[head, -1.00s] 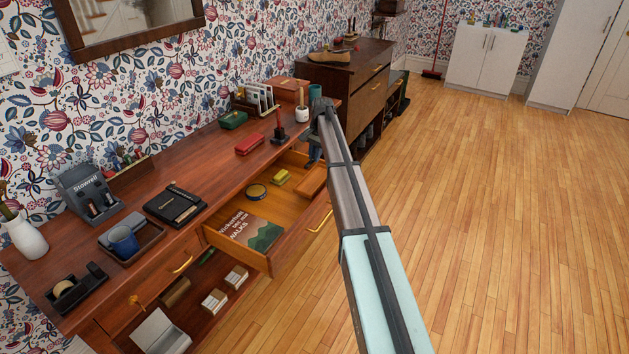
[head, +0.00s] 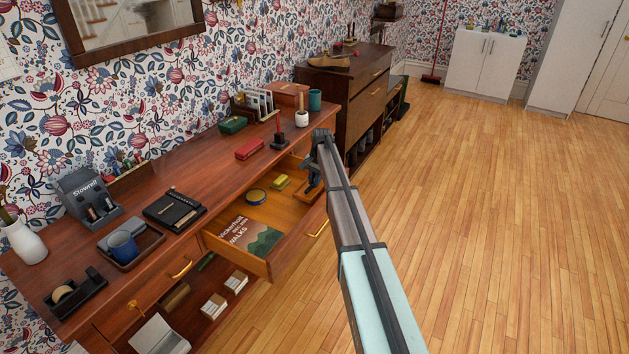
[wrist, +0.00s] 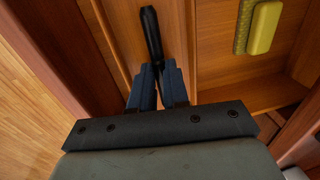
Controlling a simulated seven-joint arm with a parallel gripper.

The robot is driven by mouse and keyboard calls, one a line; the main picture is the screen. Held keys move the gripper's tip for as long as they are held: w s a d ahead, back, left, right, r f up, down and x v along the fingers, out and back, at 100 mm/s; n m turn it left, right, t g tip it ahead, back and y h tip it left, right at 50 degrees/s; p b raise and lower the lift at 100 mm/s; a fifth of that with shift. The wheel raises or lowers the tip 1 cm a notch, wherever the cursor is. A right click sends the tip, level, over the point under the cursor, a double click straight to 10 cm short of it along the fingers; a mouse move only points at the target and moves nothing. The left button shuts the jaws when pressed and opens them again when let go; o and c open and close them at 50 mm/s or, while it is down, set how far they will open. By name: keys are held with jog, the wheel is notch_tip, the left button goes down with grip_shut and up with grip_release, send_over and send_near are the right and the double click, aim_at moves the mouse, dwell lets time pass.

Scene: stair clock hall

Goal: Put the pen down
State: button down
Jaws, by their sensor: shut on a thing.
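A slim black pen (wrist: 151,32) is held between the fingers of my gripper (wrist: 159,88) in the wrist view. It points away from the gripper over a brown wooden tray or box (wrist: 134,48) in the drawer. Whether the pen touches that wood I cannot tell. In the head view my gripper (head: 313,185) is at the right end of the open drawer (head: 287,212), pointing down. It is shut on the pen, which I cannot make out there.
In the drawer are a book (head: 252,235), a round tin (head: 256,196) and a yellow block (head: 280,182). The desk top (head: 215,167) above holds a red case (head: 249,149), a black notepad (head: 174,209) and a small stand (head: 279,141). Bare drawer floor shows between the items.

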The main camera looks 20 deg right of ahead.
jog(key=shift+f, duration=0.15)
jog(key=c, duration=1.1)
grip_release()
notch_tip(320, 180, up, 12)
jog(key=s+d, duration=0.1)
jog(key=shift+s, duration=0.15)
jog(key=shift+d, duration=0.1)
